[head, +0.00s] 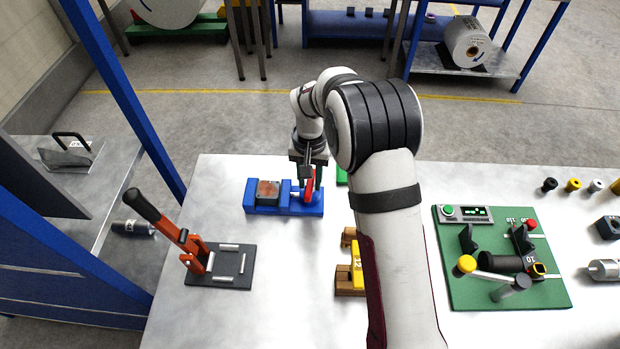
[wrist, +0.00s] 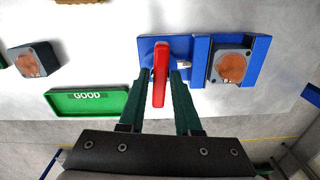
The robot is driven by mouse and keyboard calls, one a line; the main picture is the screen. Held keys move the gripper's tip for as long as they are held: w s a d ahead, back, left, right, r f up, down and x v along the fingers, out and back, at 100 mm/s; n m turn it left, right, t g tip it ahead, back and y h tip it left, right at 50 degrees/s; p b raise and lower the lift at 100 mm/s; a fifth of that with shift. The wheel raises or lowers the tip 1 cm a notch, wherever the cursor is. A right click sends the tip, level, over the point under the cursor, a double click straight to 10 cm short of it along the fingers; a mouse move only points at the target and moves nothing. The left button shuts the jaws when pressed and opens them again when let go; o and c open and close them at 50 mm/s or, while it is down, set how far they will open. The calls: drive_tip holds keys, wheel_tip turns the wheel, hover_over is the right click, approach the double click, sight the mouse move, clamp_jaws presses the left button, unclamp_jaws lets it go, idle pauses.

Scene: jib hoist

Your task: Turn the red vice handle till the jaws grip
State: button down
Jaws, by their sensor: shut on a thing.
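The blue vice (head: 262,209) sits on the metal table, left of my arm in the head view. It also shows in the wrist view (wrist: 203,44). A grey block with a copper-coloured round face (wrist: 229,66) sits between its jaws; I cannot tell if both jaws touch it. The red handle (wrist: 160,70) is at the end of the vice and points toward my gripper in the wrist view. It shows partly in the head view (head: 311,184). My gripper (wrist: 161,80) has its fingers on both sides of the handle, shut on it.
A green tray marked GOOD (wrist: 87,102) lies beside the vice, and another grey block (wrist: 34,61) stands beyond it. An orange lever press (head: 190,245) stands front left. A green board with fixtures (head: 500,260) is at right. Yellow-brown blocks (head: 350,279) lie near my arm.

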sight(309, 182)
drive_tip(key=m, duration=0.5)
drive_tip(key=shift+m, duration=0.4)
idle(0.5)
drive_tip(key=c, duration=0.8)
unclamp_jaws()
wheel_tip(309, 182, up, 16)
drive_tip(key=shift+f, duration=0.1)
